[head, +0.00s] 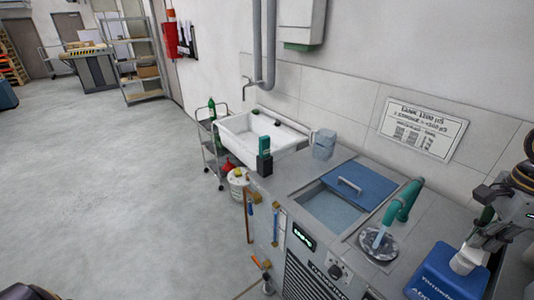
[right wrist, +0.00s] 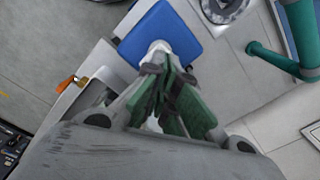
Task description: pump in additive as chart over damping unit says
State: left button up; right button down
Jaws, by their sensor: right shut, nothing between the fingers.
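The damping unit (head: 290,185) is a grey steel cabinet with a water basin (head: 335,212) under a part-open blue lid (head: 362,185). The chart (head: 423,130) hangs on the wall above it; its top line seems to read "TANK 1200 µS", and the smaller lines are unclear. A blue additive container (head: 440,275) with a white pump top (head: 466,262) stands at the lower right. My right gripper (head: 482,240) is shut and empty, close above the pump top. In the right wrist view its fingertips (right wrist: 160,70) are beside the white top (right wrist: 158,47); contact is unclear.
A teal pipe (head: 402,203) rises beside a round drain-like fitting (head: 379,243). A lit display (head: 303,237) is on the unit's front, its digits unreadable. A clear jug (head: 323,145), a dark holder with a teal device (head: 264,157) and a white sink (head: 262,138) are further left.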

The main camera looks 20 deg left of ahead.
jog(key=shift+r, duration=0.1)
jog(key=shift+r+p, duration=1.5)
jog(key=shift+r, duration=1.45)
notch_tip(320, 180, up, 9)
jog(key=p, duration=0.9)
jog(key=shift+r+p, duration=0.55)
jog(key=shift+r, duration=0.05)
